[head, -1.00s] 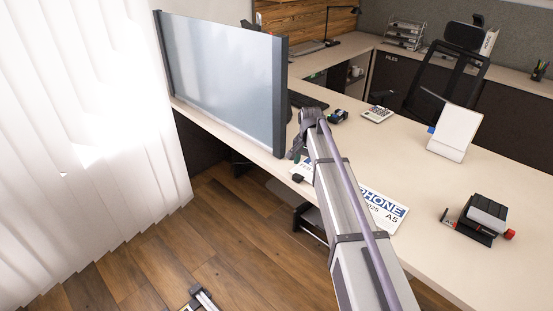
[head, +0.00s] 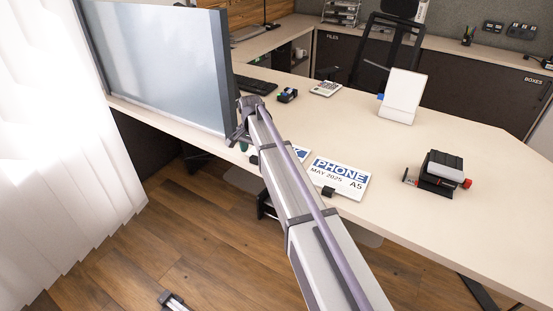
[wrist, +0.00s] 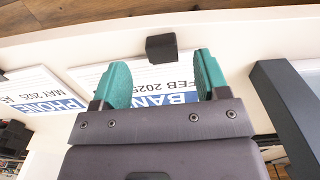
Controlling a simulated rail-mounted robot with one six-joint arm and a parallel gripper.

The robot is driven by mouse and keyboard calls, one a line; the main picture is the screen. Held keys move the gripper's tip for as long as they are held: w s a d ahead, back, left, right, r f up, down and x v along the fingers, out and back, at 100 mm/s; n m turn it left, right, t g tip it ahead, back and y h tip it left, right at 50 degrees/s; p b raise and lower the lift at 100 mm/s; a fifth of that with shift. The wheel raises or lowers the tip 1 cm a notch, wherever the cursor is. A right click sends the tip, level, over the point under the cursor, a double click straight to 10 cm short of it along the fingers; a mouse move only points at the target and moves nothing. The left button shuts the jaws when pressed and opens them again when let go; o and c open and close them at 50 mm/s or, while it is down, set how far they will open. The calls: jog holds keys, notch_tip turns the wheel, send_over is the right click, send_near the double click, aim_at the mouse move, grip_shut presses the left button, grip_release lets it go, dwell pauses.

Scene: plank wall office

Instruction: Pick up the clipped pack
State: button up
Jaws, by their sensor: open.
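A flat paper pack printed BANK FEB 2025 (wrist: 150,85) lies on the desk in the wrist view, with a black clip (wrist: 161,48) at its edge near the desk's border. In the head view my arm hides most of that pack; its clip (head: 254,160) shows beside the arm. A second pack printed PHONE MAY 2025 A5 (head: 340,173) lies to its right, also with a black clip (head: 328,191). My gripper (wrist: 162,72) is open and empty, its teal fingers over the BANK pack, either side of the clip in the picture. Contact cannot be told.
A grey screen panel (head: 165,65) stands close to the left of my gripper. A calculator (head: 326,88), a white stand (head: 402,97) and a black-and-grey device (head: 440,174) are on the desk (head: 460,230). The desk's middle right is clear.

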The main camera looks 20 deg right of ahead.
aim_at(254, 158)
notch_tip(254, 158, down, 5)
jog(key=b, duration=0.3)
jog(key=shift+w+r, duration=0.15)
jog(key=shift+r, duration=0.25)
grip_shut()
notch_tip(254, 158, up, 11)
jog(key=p, duration=1)
jog(key=shift+f+p, duration=0.2)
jog(key=shift+p, duration=0.2)
